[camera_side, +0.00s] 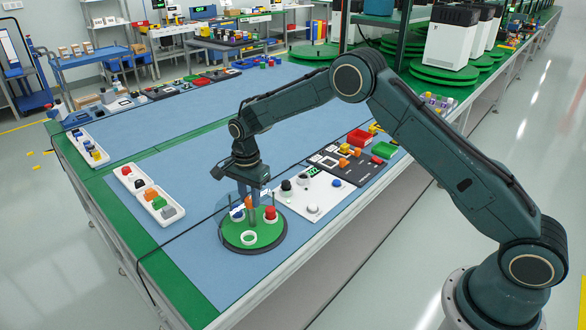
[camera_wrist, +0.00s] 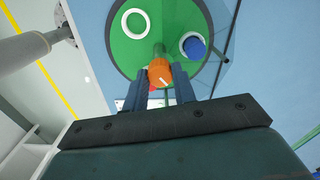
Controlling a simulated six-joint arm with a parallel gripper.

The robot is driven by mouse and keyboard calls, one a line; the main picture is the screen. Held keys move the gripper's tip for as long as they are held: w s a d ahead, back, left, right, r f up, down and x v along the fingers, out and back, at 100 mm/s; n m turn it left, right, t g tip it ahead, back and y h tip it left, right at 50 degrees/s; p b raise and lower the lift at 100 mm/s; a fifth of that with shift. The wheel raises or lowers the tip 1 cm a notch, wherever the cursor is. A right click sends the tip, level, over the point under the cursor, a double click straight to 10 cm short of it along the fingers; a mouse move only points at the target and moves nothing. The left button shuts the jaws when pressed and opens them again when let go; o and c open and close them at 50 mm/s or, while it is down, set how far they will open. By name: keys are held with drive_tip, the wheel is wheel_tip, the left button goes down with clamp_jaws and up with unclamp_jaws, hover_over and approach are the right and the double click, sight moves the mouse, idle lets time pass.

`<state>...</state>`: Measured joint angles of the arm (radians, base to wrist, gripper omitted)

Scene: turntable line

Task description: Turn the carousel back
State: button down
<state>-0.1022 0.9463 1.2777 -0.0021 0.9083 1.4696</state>
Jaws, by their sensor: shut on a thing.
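The carousel is a green disc (camera_side: 232,238) with a dark rim, lying on the blue mat; it also shows in the wrist view (camera_wrist: 125,58). An upright post topped by an orange knob (camera_wrist: 159,72) with a white mark stands on it. My gripper (camera_wrist: 159,82) points down over the carousel and is shut on the orange knob. In the side view my gripper (camera_side: 250,203) partly hides the knob. A blue piece (camera_wrist: 195,47) sits in a white ring, a red piece (camera_side: 270,213) stands at the right, and an empty white ring (camera_side: 248,238) lies at the front.
A white panel (camera_side: 315,193) with knobs stands close to the right of the carousel. White trays (camera_side: 158,205) with small blocks line the left edge. A black cable crosses the mat. The blue mat (camera_side: 195,160) behind the carousel is largely clear.

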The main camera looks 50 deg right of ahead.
drive_tip(key=shift+d+m, duration=0.1)
drive_tip(key=shift+m, duration=6.8)
drive_tip(key=c, duration=1.1)
unclamp_jaws()
drive_tip(key=shift+r, duration=0.1)
drive_tip(key=shift+r, duration=6.85)
